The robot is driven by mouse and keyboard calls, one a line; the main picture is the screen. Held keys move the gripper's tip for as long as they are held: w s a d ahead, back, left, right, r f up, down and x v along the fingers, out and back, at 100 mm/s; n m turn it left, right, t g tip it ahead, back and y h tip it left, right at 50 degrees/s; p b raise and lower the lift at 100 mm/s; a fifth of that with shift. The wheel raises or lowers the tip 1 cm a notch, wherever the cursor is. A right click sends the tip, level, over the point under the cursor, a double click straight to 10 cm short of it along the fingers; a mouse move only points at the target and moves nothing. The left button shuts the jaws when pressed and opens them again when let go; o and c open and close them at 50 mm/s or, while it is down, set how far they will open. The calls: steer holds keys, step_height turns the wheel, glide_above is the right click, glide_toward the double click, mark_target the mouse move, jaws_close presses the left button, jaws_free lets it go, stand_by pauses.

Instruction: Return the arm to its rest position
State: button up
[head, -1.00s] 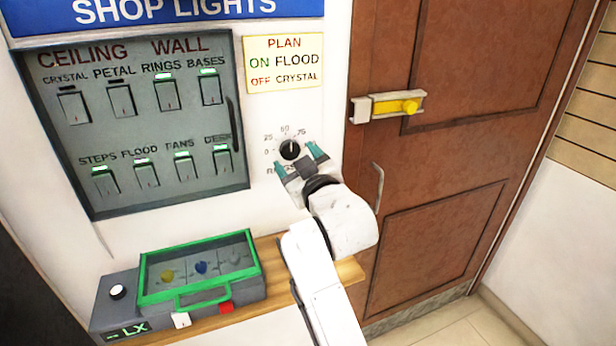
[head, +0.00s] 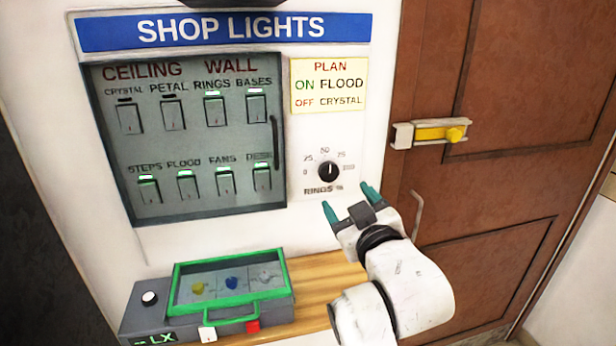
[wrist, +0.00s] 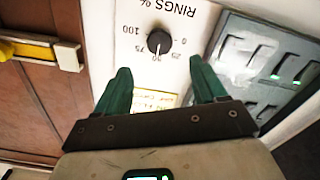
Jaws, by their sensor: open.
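My gripper (head: 350,202) has green fingers and is open and empty. It is held out in front of the wall, below and slightly right of the black rings dial (head: 328,171). In the wrist view the dial (wrist: 158,42) shows beyond and between the fingertips (wrist: 160,80), apart from them. The white arm reaches up from the lower right of the head view. The switch panel (head: 185,216) to the left has two rows of switches. Green lights show over rings, bases and the lower row; crystal and petal show none. The plan sign (head: 327,106) reads on flood, off crystal.
A grey console (head: 150,320) with a green-framed clear lid (head: 235,301) stands on a wooden shelf (head: 318,288) below the panel. A brown door (head: 480,200) with a yellow bolt (head: 440,133) and a handle (head: 417,212) is close to the arm's right.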

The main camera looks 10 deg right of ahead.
steer(key=s+d+f+m+g, duration=0.1)
steer(key=s+d+f+g, duration=0.15)
steer(key=s+f, duration=0.4)
steer(key=s+d+f+m+g+h, duration=0.1)
steer(key=s+d+f+g, duration=0.2)
steer(key=f, duration=0.7)
steer(key=s+d+f+m+g, duration=0.1)
steer(key=s+f+g, duration=0.2)
steer(key=s+f, duration=0.4)
steer(key=s+f+m+g, duration=0.1)
steer(key=s+f+g, duration=0.3)
steer(key=s, duration=0.7)
steer(key=s+d+f+g, duration=0.1)
steer(key=s+f+g, duration=0.3)
steer(key=s+f, duration=0.5)
steer(key=shift+s+d+m+y, duration=0.2)
steer(key=shift+s+m+y, duration=0.2)
steer(key=shift+s, duration=0.75)
steer(key=shift+g, duration=0.25)
